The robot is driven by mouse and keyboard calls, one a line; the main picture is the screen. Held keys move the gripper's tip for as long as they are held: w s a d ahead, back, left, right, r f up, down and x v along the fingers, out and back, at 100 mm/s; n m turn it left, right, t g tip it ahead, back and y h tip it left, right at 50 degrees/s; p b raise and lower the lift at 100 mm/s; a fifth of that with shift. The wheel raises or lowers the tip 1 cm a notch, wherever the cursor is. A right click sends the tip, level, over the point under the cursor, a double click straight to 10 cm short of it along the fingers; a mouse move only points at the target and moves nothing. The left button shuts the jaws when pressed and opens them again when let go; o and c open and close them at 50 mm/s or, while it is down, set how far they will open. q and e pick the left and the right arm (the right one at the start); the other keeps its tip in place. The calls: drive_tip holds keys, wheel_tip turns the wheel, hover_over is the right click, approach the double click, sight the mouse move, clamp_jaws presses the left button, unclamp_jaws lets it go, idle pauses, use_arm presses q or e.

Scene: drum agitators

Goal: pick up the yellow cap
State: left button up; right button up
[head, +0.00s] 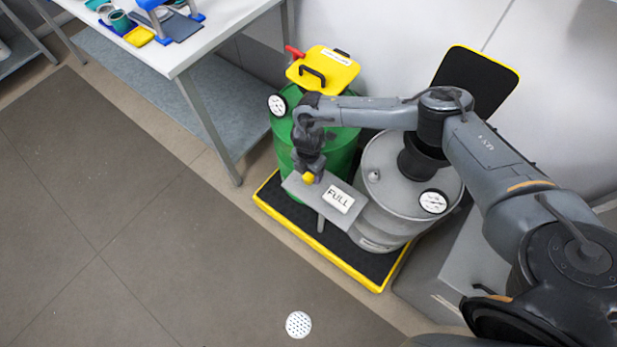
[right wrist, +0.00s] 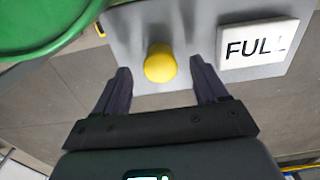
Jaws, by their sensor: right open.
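The yellow cap (head: 308,178) is small and round and sits on a grey plate (head: 291,183) in front of the drums, left of a white FULL sign (head: 340,198). In the right wrist view the yellow cap (right wrist: 160,64) lies between the two dark fingers of my right gripper (right wrist: 162,82). The fingers are spread, with a gap on each side of the cap. In the head view my right gripper (head: 309,168) is right over the cap and partly hides it. My left gripper is not in view.
A green drum (head: 345,150) and a grey drum (head: 410,195) stand on a black pallet with a yellow rim (head: 330,262), close behind the plate. A yellow lid (head: 323,70) tops the green drum. A white table (head: 175,55) stands at the upper left. The floor in front is mostly clear.

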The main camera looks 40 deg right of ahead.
wheel_tip(320, 180, down, 3)
drive_tip(key=shift+r+b, duration=0.15)
drive_tip(key=shift+b, duration=0.2)
drive_tip(key=c, duration=1.1)
drive_tip(key=shift+r, duration=0.2)
drive_tip(key=shift+r+p, duration=0.4)
drive_tip(key=shift+r, duration=0.15)
drive_tip(key=r, duration=0.1)
drive_tip(key=r+p, duration=0.1)
drive_tip(key=r, duration=0.1)
drive_tip(key=shift+s+d+r, duration=0.15)
drive_tip(key=shift+s+d, duration=0.05)
drive_tip(key=s+d+r+p, duration=0.1)
drive_tip(key=s+d+r, duration=0.1)
drive_tip(key=s+d+r+p, duration=0.1)
drive_tip(key=s+d+r, duration=0.1)
drive_tip(key=s+d, duration=0.1)
drive_tip(key=s+d+r+p, duration=0.1)
drive_tip(key=s+d+r, duration=0.1)
drive_tip(key=s, duration=0.1)
drive_tip(key=shift+d+r+p, duration=0.15)
drive_tip(key=shift+d+p, duration=0.15)
drive_tip(key=shift+p, duration=0.1)
